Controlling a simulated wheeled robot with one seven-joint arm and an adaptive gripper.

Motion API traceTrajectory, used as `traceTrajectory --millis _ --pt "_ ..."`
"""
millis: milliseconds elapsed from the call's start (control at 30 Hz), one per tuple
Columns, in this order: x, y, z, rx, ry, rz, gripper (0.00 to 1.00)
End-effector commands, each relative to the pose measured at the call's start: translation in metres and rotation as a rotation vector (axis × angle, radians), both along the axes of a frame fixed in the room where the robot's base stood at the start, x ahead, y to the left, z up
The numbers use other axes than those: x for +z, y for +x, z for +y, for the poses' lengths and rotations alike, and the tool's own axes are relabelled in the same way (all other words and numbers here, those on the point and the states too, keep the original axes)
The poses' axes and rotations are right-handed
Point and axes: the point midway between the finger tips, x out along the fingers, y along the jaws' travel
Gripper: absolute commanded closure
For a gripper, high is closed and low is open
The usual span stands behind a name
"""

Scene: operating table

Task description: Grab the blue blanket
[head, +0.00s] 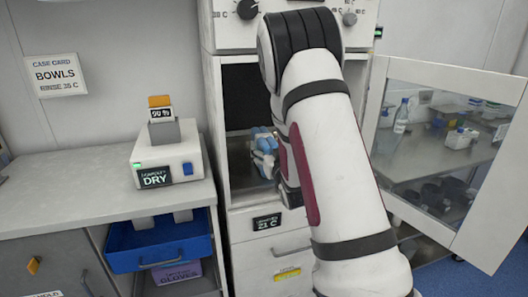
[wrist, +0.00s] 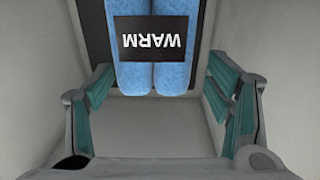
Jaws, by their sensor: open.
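The blue blanket (wrist: 153,80) shows in the wrist view as two light-blue rolls side by side, with a black band reading WARM upside down across them. It lies at the top middle, ahead of my palm. My gripper (wrist: 160,88) is open, with one teal-padded finger on each side of the picture and the blanket's near end between them. No pad visibly touches it. In the head view, blue shows inside the open warming compartment (head: 238,190), partly hidden by my arm and gripper.
Pale compartment walls stand close on both sides of my gripper. The cabinet's glass door (head: 455,150) hangs open at the right. A white device marked DRY (head: 165,160) stands on the left counter (head: 60,205), above an open blue drawer (head: 160,243).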

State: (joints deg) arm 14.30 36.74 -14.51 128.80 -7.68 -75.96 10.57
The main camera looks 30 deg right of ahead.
Motion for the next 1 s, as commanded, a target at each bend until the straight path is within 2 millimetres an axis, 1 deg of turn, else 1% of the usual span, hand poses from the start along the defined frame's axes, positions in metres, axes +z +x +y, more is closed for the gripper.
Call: traceTrajectory --millis 167,367,500,600,800,867,900,967,1000 --pt "-0.001 0.010 -0.004 0.000 0.000 0.001 0.27" --pt "-0.004 0.034 -0.018 0.000 -0.001 0.000 0.27" --pt "-0.003 0.049 -0.022 0.001 -0.001 -0.001 0.27" --pt "-0.003 0.053 -0.023 0.000 0.000 0.001 0.27" --pt "-0.003 0.053 -0.023 0.000 0.000 0.001 0.27" --pt "-0.003 0.053 -0.023 0.000 0.000 0.001 0.40" --pt "-0.003 0.053 -0.023 0.000 0.000 0.001 0.49" --pt "-0.003 0.053 -0.023 0.000 0.000 0.001 0.63" --pt "-0.003 0.053 -0.023 0.000 0.000 0.001 0.72"
